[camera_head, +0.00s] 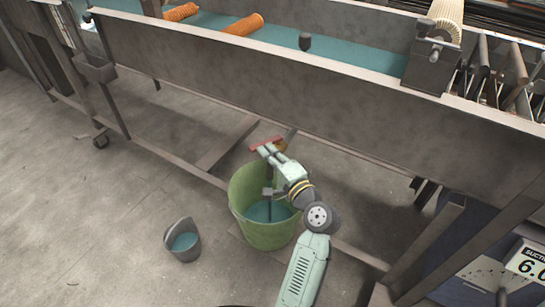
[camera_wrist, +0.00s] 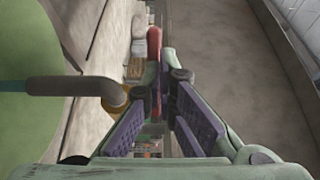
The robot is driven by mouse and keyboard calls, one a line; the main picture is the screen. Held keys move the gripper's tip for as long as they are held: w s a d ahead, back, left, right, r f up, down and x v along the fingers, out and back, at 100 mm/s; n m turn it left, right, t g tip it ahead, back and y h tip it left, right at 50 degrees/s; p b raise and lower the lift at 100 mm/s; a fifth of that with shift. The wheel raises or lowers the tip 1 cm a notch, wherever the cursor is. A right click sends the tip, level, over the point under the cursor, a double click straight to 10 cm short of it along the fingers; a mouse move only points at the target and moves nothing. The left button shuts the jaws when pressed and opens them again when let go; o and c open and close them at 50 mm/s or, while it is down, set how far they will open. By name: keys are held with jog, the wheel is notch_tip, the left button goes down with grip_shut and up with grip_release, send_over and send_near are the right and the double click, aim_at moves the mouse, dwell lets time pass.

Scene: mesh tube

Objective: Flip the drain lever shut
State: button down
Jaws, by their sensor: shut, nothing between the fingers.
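The red drain lever (camera_head: 265,144) sits under the long metal trough, above the green bucket. In the wrist view the lever (camera_wrist: 154,42) is a long red bar lying just left of my fingertips. A brass-coloured valve body (camera_wrist: 112,101) and a grey pipe (camera_wrist: 75,86) show left of my fingers. My gripper (camera_head: 267,152) is at the lever, with its fingers pointing up and left in the head view. In the wrist view my gripper (camera_wrist: 163,62) has its fingertips together and holds nothing. I cannot tell whether a finger touches the lever.
The green bucket (camera_head: 243,191) stands below my gripper, holding teal liquid. The metal trough (camera_head: 230,75) with teal liquid and orange mesh tubes (camera_head: 244,25) spans above.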

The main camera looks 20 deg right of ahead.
jog(key=shift+a, duration=0.1)
dwell(0.3)
jog(key=shift+w+a+m+h+p, duration=0.15)
jog(key=shift+m+h+p, duration=0.25)
jog(key=shift+h+p, duration=0.25)
